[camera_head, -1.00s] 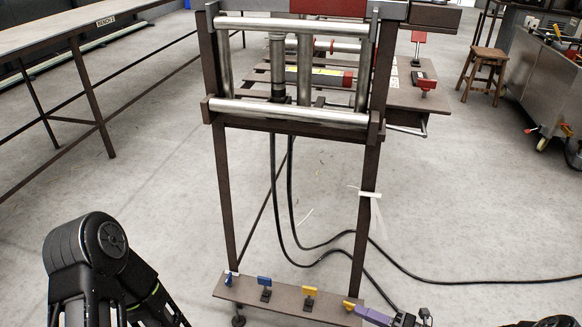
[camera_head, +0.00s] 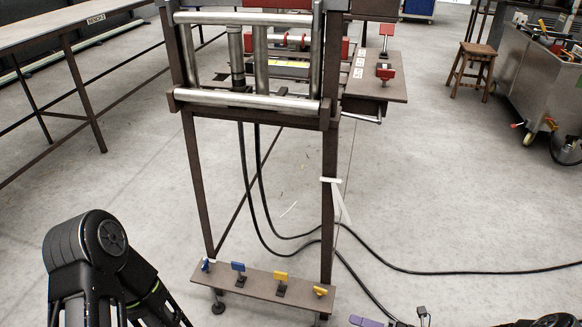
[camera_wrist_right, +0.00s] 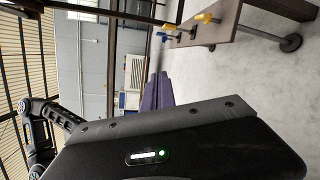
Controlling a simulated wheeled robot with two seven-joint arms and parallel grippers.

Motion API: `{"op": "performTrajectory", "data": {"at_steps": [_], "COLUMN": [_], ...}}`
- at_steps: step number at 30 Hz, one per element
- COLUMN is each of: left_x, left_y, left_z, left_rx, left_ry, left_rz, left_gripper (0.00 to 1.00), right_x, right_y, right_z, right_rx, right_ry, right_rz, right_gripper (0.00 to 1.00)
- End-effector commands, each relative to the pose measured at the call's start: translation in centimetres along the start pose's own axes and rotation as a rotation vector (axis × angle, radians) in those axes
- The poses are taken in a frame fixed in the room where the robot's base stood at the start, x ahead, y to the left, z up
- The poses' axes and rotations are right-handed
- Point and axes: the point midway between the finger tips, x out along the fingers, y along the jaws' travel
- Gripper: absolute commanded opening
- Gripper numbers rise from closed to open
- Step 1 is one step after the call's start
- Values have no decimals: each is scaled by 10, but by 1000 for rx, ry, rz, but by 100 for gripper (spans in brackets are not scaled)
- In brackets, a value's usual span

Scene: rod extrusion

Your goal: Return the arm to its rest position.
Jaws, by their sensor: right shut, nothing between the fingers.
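My right gripper (camera_head: 366,321) shows its purple fingers at the bottom edge of the head view. In the right wrist view the purple fingers (camera_wrist_right: 158,92) lie together, shut with nothing between them. The gripper is apart from the pedal plate (camera_head: 262,285), to the right of its nearest yellow lever (camera_head: 320,291). My left arm (camera_head: 88,262) is folded at the lower left. Its gripper is out of view.
The steel press frame (camera_head: 195,185) stands in front of me, with black hoses (camera_head: 420,271) running right across the floor. A long bench (camera_head: 66,28) is at the left. A wooden stool (camera_head: 474,68) and a metal cart (camera_head: 530,85) are at the right.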

Motion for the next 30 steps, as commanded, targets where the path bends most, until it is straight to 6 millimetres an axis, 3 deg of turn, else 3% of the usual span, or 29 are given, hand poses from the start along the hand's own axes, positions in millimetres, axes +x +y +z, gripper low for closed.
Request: {"op": "performTrajectory", "data": {"at_steps": [5, 8, 11, 15, 18, 24, 30], "left_x": [0, 3, 10, 27, 38, 60, 76], "left_y": [0, -2, -6, -14, -21, -32, -40], "left_z": [0, -1, -2, -5, -7, -11, -13], "left_rx": [-2, -3, -5, -10, -14, -19, -22], "left_ry": [1, 3, 6, 13, 17, 25, 31], "left_rz": [-1, -2, -3, -7, -9, -13, -15], "left_gripper": [31, 31, 31, 31, 31, 31, 31], "right_x": [5, 6, 4, -9, -16, -10, 6], "right_y": [-24, -37, -50, -66, -70, -57, -35], "right_z": [-52, -93, -143, -207, -225, -234, -246], "right_rx": [-223, -410, -686, -1248, -1630, -2200, -2450], "right_ry": [151, 299, 517, 915, 1134, 1362, 1401], "right_rz": [-115, -169, -188, -95, 32, 297, 478], "right_gripper": [0, 0, 0, 0, 0, 0, 0]}}
